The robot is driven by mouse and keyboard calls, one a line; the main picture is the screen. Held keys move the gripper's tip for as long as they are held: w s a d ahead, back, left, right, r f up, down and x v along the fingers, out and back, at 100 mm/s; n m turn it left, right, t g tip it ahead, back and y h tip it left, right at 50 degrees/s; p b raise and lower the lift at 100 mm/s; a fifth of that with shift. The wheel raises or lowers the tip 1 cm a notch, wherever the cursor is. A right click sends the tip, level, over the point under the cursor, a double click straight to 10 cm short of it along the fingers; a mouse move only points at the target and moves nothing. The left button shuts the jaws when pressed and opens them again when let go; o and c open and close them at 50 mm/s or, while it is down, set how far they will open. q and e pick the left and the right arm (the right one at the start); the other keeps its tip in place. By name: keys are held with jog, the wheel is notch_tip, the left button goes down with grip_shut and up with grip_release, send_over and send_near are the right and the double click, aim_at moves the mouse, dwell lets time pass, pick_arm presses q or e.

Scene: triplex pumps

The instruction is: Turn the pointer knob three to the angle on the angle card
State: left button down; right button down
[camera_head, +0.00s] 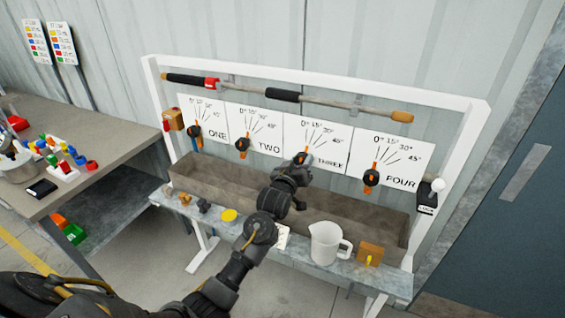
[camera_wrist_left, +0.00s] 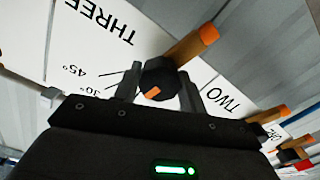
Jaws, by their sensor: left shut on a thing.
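Pointer knob three (camera_head: 300,157), black with an orange pointer, sits on the white panel marked THREE (camera_head: 322,141). My left gripper (camera_head: 298,166) reaches it from the front and covers its lower part. In the left wrist view the black hub of knob three (camera_wrist_left: 158,78) sits between the two fingers of my left gripper (camera_wrist_left: 158,92), which is shut on it. Its orange-tipped pointer (camera_wrist_left: 190,46) sticks out past the fingers. A white card (camera_head: 283,237) lies on the ledge, partly hidden by my left arm; its marks are too small to read. My right gripper is not in view.
Knobs one (camera_head: 194,131), two (camera_head: 243,144) and four (camera_head: 371,177) stand along the same rack. A long trough (camera_head: 345,220) runs below the panels. A white jug (camera_head: 326,242) and a wooden block (camera_head: 369,253) stand on the ledge right of my arm.

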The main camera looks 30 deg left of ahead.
pick_arm(q)
jog(key=shift+d+f, duration=0.1)
dwell(0.4)
jog(key=c, duration=0.8)
grip_release()
jog(key=shift+s+d+b, duration=0.1)
jog(key=shift+s+b, duration=0.95)
jog(key=shift+s, duration=4.35)
jog(key=shift+c, duration=0.3)
